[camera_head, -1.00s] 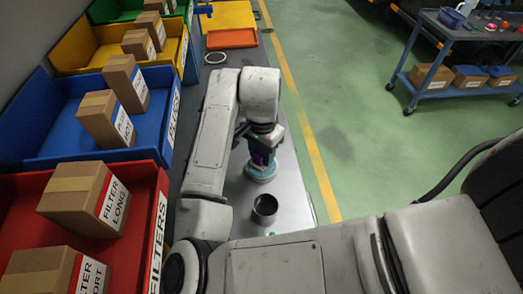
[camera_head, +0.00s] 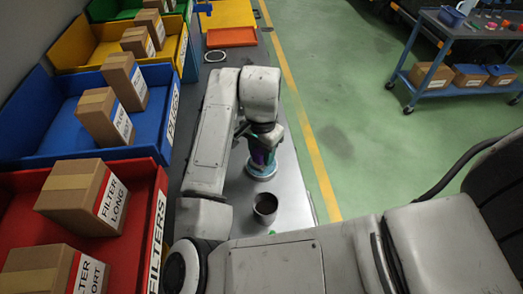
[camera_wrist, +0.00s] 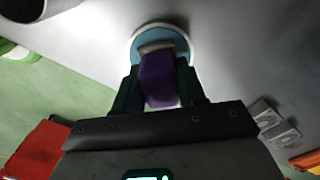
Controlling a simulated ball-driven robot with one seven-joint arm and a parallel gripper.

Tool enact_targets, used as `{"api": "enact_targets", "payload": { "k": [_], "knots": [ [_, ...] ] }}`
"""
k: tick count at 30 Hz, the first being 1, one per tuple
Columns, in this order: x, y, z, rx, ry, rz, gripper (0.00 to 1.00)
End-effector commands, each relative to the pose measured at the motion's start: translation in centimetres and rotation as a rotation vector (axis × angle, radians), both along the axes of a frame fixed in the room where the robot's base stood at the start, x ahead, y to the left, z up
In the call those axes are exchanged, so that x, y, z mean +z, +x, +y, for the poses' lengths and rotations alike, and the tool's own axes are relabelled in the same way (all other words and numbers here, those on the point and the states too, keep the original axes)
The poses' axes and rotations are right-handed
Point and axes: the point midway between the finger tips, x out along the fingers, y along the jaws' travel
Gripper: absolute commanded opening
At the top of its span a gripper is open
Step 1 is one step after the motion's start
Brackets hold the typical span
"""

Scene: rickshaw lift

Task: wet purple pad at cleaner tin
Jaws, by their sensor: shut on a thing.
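The purple pad (camera_wrist: 160,80) is between the fingers of my gripper (camera_wrist: 158,88) in the wrist view, and the gripper is shut on it. The pad's far end has a pale greyish edge and overlaps a round, light blue tin with a white rim (camera_wrist: 138,48). In the head view the tin (camera_head: 262,177) stands on the grey bench top, with my gripper (camera_head: 262,160) right over it. The pad's end appears at the tin's opening; I cannot tell whether it touches the blue surface.
A dark open metal cup (camera_head: 265,208) stands on the bench (camera_head: 292,200) near the tin. Bins with boxes, including a red bin (camera_head: 150,185) and a blue bin (camera_head: 60,145), line the left. An orange tray (camera_head: 231,37) lies at the far end. A blue cart (camera_head: 440,75) stands right.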

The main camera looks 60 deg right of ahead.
Motion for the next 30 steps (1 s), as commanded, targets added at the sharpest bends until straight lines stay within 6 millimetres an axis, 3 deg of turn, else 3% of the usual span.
{"api": "enact_targets", "payload": {
  "k": [30],
  "knots": [
    [-0.76,-0.01,0.00,0.000,0.000,0.001,0.16]
  ]
}}
